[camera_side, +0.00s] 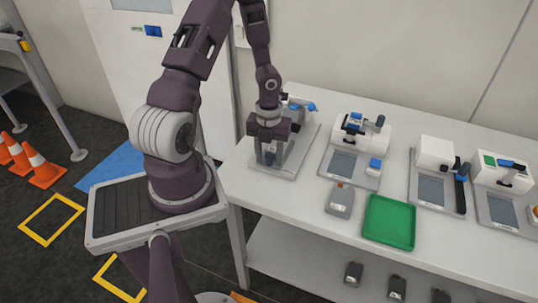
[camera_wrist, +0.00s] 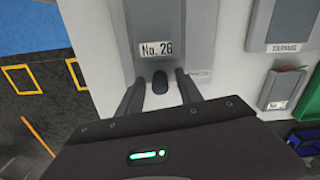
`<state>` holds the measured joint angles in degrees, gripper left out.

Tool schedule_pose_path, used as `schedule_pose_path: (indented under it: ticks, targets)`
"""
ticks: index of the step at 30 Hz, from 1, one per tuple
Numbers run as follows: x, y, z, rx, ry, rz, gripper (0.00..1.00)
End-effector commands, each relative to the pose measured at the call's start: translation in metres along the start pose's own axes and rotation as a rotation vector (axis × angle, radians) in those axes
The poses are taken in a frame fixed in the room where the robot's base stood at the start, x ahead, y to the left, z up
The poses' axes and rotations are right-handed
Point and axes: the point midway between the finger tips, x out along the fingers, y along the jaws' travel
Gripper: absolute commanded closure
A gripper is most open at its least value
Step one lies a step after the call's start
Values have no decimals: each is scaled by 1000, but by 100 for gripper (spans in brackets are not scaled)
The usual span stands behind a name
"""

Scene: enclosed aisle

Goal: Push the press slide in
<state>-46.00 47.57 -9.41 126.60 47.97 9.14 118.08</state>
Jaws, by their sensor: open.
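The press station stands on a grey base plate (camera_side: 286,172) at the left end of the white table, with a blue-tipped part at its upper back. My gripper (camera_side: 268,160) is over the front of that plate, pointing down and hiding part of the station. In the wrist view my gripper's two dark fingers (camera_wrist: 159,88) are apart. A small dark rounded knob (camera_wrist: 160,81) shows between them, with visible gaps on both sides. It lies on a grey surface with a label (camera_wrist: 156,49) that seems to read "No. 26". I cannot tell if the knob belongs to the slide.
More stations stand along the table to the right: one with a blue-topped clamp (camera_side: 358,140), another with a black lever (camera_side: 461,185). A grey box (camera_side: 340,201) and a green tray (camera_side: 389,222) lie near the front edge. Orange cones (camera_side: 43,168) stand on the floor.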

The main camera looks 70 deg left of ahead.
Motion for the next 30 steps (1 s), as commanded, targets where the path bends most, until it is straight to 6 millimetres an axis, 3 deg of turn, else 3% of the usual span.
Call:
schedule_pose_path:
  ticks: [5, 9, 12, 30]
  targets:
    - [0, 0, 0, -1, 0, 0, 58]
    - [0, 0, 0, -1, 0, 0, 85]
    - [0, 0, 0, -1, 0, 0, 100]
    - [-1, 0, 0, -1, 0, 1, 100]
